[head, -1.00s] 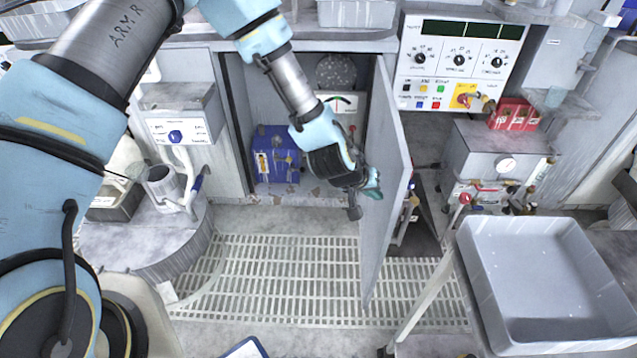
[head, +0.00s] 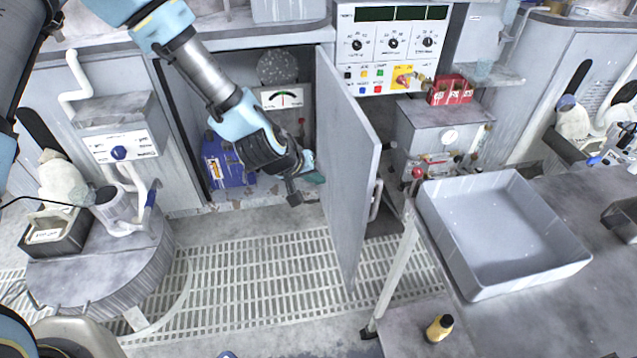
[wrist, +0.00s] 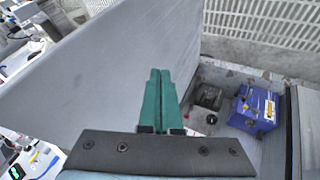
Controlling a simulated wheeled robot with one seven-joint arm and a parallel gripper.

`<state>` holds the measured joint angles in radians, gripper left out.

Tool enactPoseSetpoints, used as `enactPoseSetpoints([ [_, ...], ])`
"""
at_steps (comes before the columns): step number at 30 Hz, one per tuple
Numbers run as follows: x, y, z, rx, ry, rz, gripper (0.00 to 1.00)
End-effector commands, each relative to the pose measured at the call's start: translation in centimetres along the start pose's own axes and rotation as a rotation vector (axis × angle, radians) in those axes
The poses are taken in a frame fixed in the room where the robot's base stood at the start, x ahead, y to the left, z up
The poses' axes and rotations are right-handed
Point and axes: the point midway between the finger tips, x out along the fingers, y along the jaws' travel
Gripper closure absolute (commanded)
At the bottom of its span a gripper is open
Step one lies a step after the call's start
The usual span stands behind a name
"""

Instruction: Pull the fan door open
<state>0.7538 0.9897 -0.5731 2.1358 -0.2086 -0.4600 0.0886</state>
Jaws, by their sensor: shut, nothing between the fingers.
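The fan door (head: 345,160) is a grey panel that stands swung well out from its cabinet, with a bar handle (head: 376,200) on its right-hand face. My gripper (head: 316,178) is at the inner face of the door, on the side away from the handle. In the wrist view its green fingers (wrist: 158,100) are closed together with nothing between them, and the door panel (wrist: 100,75) fills the left side. I cannot tell whether the fingertips touch the door. The open cabinet (head: 205,120) shows behind my arm.
A blue box (head: 225,165) sits inside the cabinet, also seen in the wrist view (wrist: 254,108). A grey tray (head: 500,235) on a bench stands right of the door. A control panel (head: 392,50) is above. The slatted floor (head: 250,275) before the cabinet is clear.

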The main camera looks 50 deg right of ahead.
Motion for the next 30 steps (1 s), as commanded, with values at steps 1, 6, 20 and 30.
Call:
enactPoseSetpoints([
  [1,-0.8,-0.2,-0.1,-0.001,0.003,-0.002,1.0],
  [6,-3.5,-0.1,-0.1,0.0,0.005,-0.002,1.0],
  [20,-7.6,0.1,0.2,-0.002,0.001,-0.002,1.0],
  [30,-8.9,-2.2,-0.7,-0.01,0.002,-0.041,1.0],
])
